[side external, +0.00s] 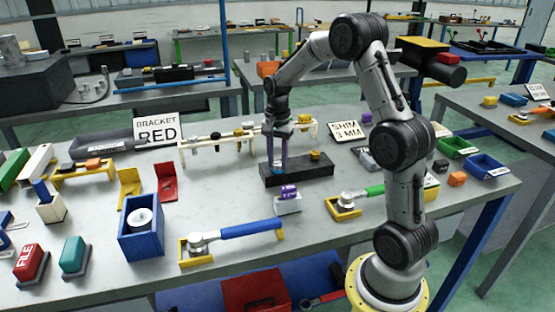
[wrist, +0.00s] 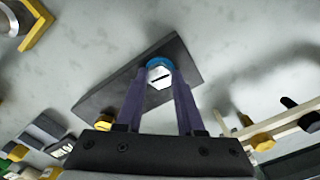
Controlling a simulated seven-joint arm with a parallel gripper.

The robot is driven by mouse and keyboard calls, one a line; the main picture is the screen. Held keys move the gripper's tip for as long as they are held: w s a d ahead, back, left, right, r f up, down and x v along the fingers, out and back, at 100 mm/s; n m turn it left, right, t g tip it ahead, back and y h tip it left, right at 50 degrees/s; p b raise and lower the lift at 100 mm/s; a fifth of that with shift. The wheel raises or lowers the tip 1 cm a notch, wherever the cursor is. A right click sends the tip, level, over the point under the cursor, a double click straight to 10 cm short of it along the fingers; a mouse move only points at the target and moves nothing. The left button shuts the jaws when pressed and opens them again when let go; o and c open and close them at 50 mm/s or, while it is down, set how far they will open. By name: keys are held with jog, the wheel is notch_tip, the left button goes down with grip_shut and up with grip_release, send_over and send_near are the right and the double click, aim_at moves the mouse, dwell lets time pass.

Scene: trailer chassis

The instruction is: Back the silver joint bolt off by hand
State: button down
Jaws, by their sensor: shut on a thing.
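The silver joint bolt (wrist: 159,77) has a hex head with a dark slot and a blue ring at its far side. It sits at the black block (side external: 318,172), which also shows in the wrist view (wrist: 105,98). My gripper (side external: 277,170) points down over the left part of the block. In the wrist view its purple fingers (wrist: 160,88) are shut on the bolt head, one on each side. The fingers mostly hide the bolt in the side view. A yellow bolt (side external: 315,155) stands on the block, right of my gripper.
A cream rack (side external: 207,146) with several dark and yellow bolts stands close behind. A white block with a purple piece (side external: 289,193) is just in front. Wrenches with blue (side external: 250,229) and green (side external: 375,190) handles lie in yellow holders. A blue box (side external: 141,246) stands front left.

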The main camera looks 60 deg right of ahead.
jog(key=n, duration=0.7)
jog(key=shift+s+f, duration=0.1)
jog(key=shift+f, duration=0.15)
jog(key=n, duration=0.7)
jog(key=shift+n, duration=0.3)
jog(key=n, duration=0.3)
jog(key=shift+s+f+n, duration=0.1)
jog(key=shift+n, duration=0.2)
jog(key=n, duration=0.3)
jog(key=shift+n, duration=0.4)
jog(key=n, duration=0.3)
jog(key=shift+n, duration=2.2)
